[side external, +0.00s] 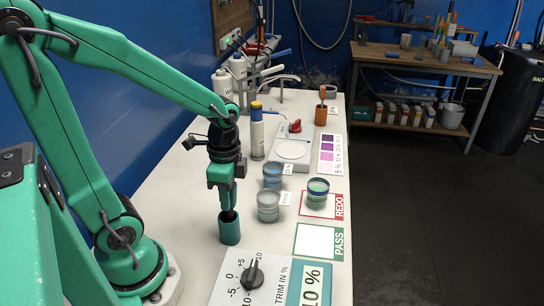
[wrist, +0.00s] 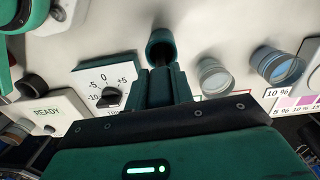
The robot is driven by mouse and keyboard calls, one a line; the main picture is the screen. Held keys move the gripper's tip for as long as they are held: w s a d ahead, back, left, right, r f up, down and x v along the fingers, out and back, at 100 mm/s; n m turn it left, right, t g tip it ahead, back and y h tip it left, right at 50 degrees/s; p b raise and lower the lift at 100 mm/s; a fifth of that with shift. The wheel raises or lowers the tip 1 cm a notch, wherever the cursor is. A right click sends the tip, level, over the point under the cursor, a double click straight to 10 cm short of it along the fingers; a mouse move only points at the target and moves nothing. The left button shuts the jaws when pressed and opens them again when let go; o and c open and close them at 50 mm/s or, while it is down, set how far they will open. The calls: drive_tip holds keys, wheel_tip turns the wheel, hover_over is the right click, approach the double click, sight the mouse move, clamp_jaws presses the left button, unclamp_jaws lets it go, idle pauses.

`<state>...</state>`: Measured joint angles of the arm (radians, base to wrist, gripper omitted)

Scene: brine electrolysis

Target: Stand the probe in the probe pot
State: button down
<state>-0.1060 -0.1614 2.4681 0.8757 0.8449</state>
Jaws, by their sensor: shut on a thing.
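A teal cylindrical pot with a dark mouth, which looks like the probe pot (side external: 229,232), stands on the white bench directly below my gripper (side external: 228,206). It also shows in the wrist view (wrist: 160,44), just beyond the fingers. My gripper (wrist: 166,75) points down and is shut on a slim thing, taken as the probe. The probe is almost wholly hidden between the fingers and by the pot. The fingertips are at the pot's mouth. I cannot tell how deep the probe sits or whether it touches the bottom.
A trim panel with a black knob (side external: 252,276) lies close in front of the pot. Glass jars (side external: 268,207) (side external: 272,176) stand behind it to the right. A jar with green contents (side external: 318,192) is by the REDO card. An orange pot (side external: 321,117) stands farther back.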

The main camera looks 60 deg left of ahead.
drive_tip(key=c, duration=1.1)
unclamp_jaws()
drive_tip(key=shift+r, duration=0.15)
drive_tip(key=shift+w+r, duration=0.15)
drive_tip(key=shift+r, duration=3.6)
drive_tip(key=n+t, duration=0.1)
drive_tip(key=r+n, duration=0.1)
drive_tip(key=d+r+n+t, duration=0.1)
drive_tip(key=shift+s+r+t, duration=0.1)
drive_tip(key=shift+s+t, duration=0.2)
drive_tip(key=shift+s+d+r+n+t, duration=0.2)
drive_tip(key=shift+r+n+t, duration=0.3)
drive_tip(key=shift+n, duration=0.4)
drive_tip(key=shift+s+d+r+n+t, duration=0.1)
drive_tip(key=shift+d+r+n+t, duration=0.25)
drive_tip(key=shift+n+t, duration=0.45)
drive_tip(key=shift+s+d+r+n+t, duration=0.2)
drive_tip(key=shift+r+n+t, duration=0.25)
drive_tip(key=shift+n, duration=0.55)
